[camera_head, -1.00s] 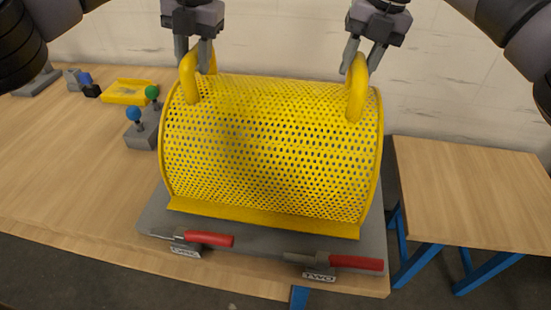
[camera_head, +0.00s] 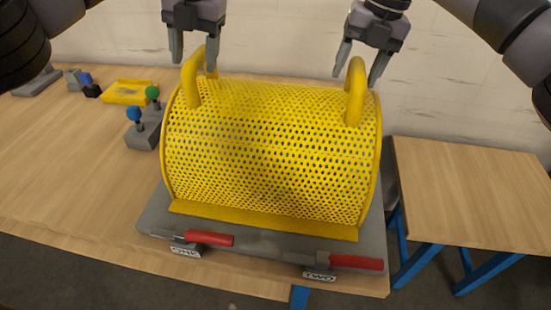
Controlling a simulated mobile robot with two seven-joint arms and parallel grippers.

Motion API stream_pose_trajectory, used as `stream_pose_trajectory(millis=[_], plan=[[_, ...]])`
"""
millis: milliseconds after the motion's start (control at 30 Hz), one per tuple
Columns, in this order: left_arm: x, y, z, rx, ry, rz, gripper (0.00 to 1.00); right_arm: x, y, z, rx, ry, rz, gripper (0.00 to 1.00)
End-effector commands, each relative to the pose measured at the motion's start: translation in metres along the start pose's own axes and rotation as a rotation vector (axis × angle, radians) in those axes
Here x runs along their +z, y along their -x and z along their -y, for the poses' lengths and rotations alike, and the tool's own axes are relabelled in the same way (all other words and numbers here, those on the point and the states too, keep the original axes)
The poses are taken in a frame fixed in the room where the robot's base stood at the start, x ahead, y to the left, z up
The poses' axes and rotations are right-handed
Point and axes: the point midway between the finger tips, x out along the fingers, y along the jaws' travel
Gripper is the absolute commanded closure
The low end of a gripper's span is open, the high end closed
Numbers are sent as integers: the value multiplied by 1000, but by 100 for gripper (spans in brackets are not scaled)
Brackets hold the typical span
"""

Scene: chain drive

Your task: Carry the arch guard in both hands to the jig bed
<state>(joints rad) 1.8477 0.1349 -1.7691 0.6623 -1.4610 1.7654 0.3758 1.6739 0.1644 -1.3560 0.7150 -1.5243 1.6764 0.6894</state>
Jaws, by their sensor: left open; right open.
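The yellow perforated arch guard (camera_head: 272,150) sits upright on a grey plate, the jig bed as far as I can tell (camera_head: 262,243), at the table's front. It has a loop handle at each end, the left handle (camera_head: 190,82) and the right handle (camera_head: 355,92). Neither gripper holds anything. The plate's middle is hidden under the guard.
Two red-handled toggle clamps (camera_head: 208,238) (camera_head: 355,262) lie along the plate's front edge, with labels below. A yellow tray (camera_head: 128,92) and a grey block with blue and green knobs (camera_head: 145,132) stand to the left. A bare side table (camera_head: 470,190) stands at the right.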

Motion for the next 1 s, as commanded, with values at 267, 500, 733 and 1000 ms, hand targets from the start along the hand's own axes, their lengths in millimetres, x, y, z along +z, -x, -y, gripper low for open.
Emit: stream_pose_trajectory(millis=[267, 500, 733, 1000], plan=[[0, 40, 0, 1, 1, 1, 40, 0, 0, 0, 0, 0, 0, 40], [0, 54, 0, 1, 1, 0, 40, 0, 0, 0, 0, 0, 0, 40], [0, 57, 0, 0, 0, 0, 40, 1, 19, 0, 1, -1, 4, 40], [0, 57, 0, 0, 0, 0, 40, 0, 62, 0, 0, -1, 2, 40]])
